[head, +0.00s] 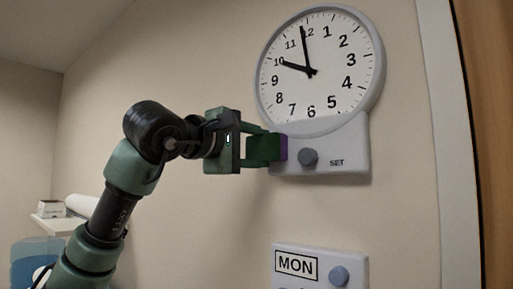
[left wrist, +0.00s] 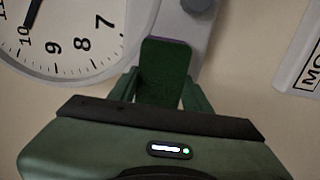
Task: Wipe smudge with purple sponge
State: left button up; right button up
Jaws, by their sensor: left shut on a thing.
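My left gripper (head: 262,150) is shut on the purple sponge (head: 283,148) at the left end of the white SET panel below the clock. In the left wrist view, the sponge (left wrist: 164,68) shows a dark green face with a thin purple edge between the fingers. The sponge overlaps the panel's left side; I cannot tell if it touches. No smudge can be made out; the sponge and gripper hide part of the panel. My right gripper is not in view.
The round wall clock (head: 318,75) is just above the sponge. The panel carries a grey knob (head: 308,157) to the right of it. A MON panel (head: 320,268) is lower on the wall. A door frame (head: 447,150) stands at right. The wall left of the clock is clear.

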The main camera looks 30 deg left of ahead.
aim_at(270, 147)
pick_arm(q)
jog(key=shift+s+d, duration=0.2)
jog(key=shift+d, duration=1.6)
jog(key=shift+a, duration=0.3)
jog(key=shift+w+a, duration=0.1)
jog(key=shift+a+r+p, duration=0.1)
jog(key=shift+a+p, duration=0.3)
jog(key=shift+a, duration=0.15)
jog(key=shift+w+a, duration=0.15)
jog(key=shift+a, duration=0.95)
jog(key=shift+d, duration=0.1)
